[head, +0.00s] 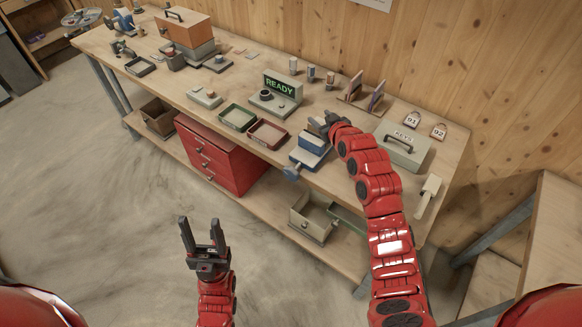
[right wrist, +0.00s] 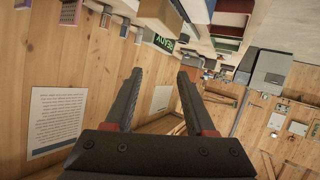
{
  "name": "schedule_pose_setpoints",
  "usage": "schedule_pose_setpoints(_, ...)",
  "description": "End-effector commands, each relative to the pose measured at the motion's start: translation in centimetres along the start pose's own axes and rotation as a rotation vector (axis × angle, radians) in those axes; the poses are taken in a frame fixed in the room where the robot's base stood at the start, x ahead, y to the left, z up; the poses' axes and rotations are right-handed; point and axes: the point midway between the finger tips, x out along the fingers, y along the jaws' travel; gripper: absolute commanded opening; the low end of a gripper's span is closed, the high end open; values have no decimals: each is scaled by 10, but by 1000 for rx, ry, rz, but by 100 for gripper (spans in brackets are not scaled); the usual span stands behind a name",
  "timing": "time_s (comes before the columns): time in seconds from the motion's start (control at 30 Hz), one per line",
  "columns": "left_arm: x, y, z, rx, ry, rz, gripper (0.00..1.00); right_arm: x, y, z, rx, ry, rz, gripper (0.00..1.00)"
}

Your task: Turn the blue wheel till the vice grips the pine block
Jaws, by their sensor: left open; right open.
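The vice (head: 312,147) is a blue and grey block at the front edge of the workbench, right of the reddish tray. The blue wheel (head: 291,173) is on its near side, sticking out past the bench edge. My right gripper (head: 323,123) is above and behind the vice, apart from the wheel. In the right wrist view its two fingers (right wrist: 160,82) are open with nothing between them. My left gripper (head: 201,235) is open and empty, low over the floor in front of the bench. I cannot make out the pine block; my right gripper hides part of the vice's far side.
A green tray (head: 238,117) and a reddish tray (head: 268,133) lie left of the vice. A READY display (head: 281,88) stands behind them. A grey-green box (head: 403,148) is right of my right arm. Red drawers (head: 216,157) and an open drawer box (head: 312,216) sit below.

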Motion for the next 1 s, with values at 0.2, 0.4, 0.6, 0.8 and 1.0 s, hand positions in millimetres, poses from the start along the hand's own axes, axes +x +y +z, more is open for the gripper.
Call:
schedule_pose_setpoints(0.2,0,0,0,0,0,0,55,-27,-46,-1,-124,-377,-259,55)
schedule_pose_setpoints(0.4,0,0,0,0,0,0,55,-81,-70,1,-231,-619,-444,55)
schedule_pose_setpoints(0.6,-1,0,0,0,0,0,55,-104,-76,6,-271,-706,-511,55)
schedule_pose_setpoints(0.8,-10,0,2,0,0,0,55,-92,-83,20,-272,-709,-515,55)
schedule_pose_setpoints(1.0,-28,1,5,0,0,0,55,-71,-94,42,-269,-706,-513,55)
